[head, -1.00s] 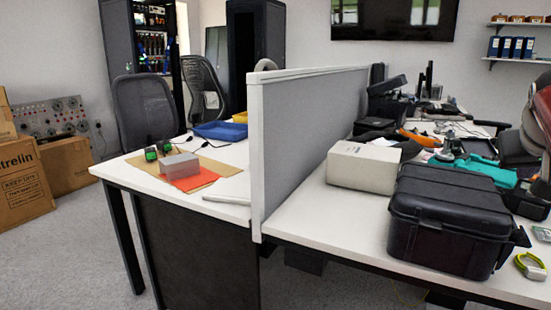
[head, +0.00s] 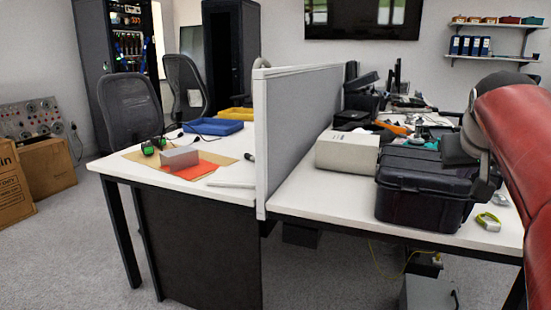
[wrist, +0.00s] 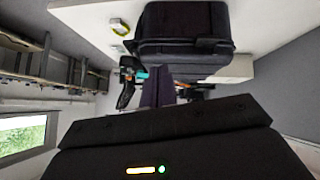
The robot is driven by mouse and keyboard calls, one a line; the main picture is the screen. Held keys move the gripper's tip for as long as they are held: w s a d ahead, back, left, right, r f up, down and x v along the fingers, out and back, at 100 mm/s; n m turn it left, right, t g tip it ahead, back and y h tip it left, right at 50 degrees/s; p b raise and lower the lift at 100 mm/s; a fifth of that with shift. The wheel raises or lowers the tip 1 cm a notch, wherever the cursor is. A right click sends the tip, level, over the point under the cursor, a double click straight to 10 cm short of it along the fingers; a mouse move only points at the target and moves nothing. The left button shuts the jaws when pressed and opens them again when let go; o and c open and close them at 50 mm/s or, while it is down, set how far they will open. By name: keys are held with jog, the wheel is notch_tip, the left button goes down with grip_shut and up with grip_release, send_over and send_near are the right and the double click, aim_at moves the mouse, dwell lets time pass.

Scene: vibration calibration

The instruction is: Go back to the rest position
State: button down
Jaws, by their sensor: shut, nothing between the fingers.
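My gripper (wrist: 158,74) shows in the wrist view as dark fingers closed together, with nothing between them. The wide black housing below the fingers fills the bottom of that view. The wrist picture is upside down, with the black case (wrist: 185,22) just past the fingertips in the picture; I cannot tell the gap. In the head view my red arm reaches in from the right edge, with its dark grey joint in front of the right side of the black case (head: 420,200). The fingers cannot be made out in the head view.
The white table (head: 325,202) holds the case, a whitish box (head: 346,151) and a yellow-green ring (head: 488,222). A grey partition (head: 300,120) divides it from the left desk, which has a blue tray (head: 213,126).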

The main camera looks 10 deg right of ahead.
jog(key=s+a+f+n+y, duration=0.1)
jog(key=a+f+n+y, duration=0.1)
jog(key=a+f, duration=0.6)
jog(key=s+a+f+n+y, duration=0.1)
jog(key=s+a+f+y, duration=0.2)
jog(key=a, duration=0.9)
jog(key=s+a+f+n, duration=0.1)
jog(key=s+a+f, duration=0.2)
jog(key=a+f, duration=0.2)
jog(key=s+a+f+n+g+y, duration=0.1)
jog(key=s+a+f, duration=0.2)
jog(key=a+f, duration=0.3)
jog(key=shift+s+f, duration=0.35)
jog(key=shift+f, duration=0.3)
jog(key=shift+d, duration=0.1)
